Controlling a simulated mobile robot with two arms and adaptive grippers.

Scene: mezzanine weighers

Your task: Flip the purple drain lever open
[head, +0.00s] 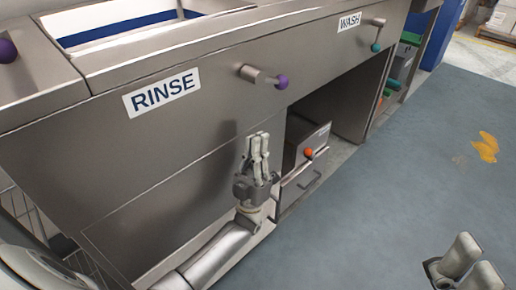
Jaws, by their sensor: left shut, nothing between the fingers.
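The purple drain lever (264,77) sticks out of the steel front panel, right of the RINSE label. Its short metal arm points right and ends in a purple ball.
The RINSE sink (161,93) adjoins a WASH section with a teal-knobbed lever (377,35).

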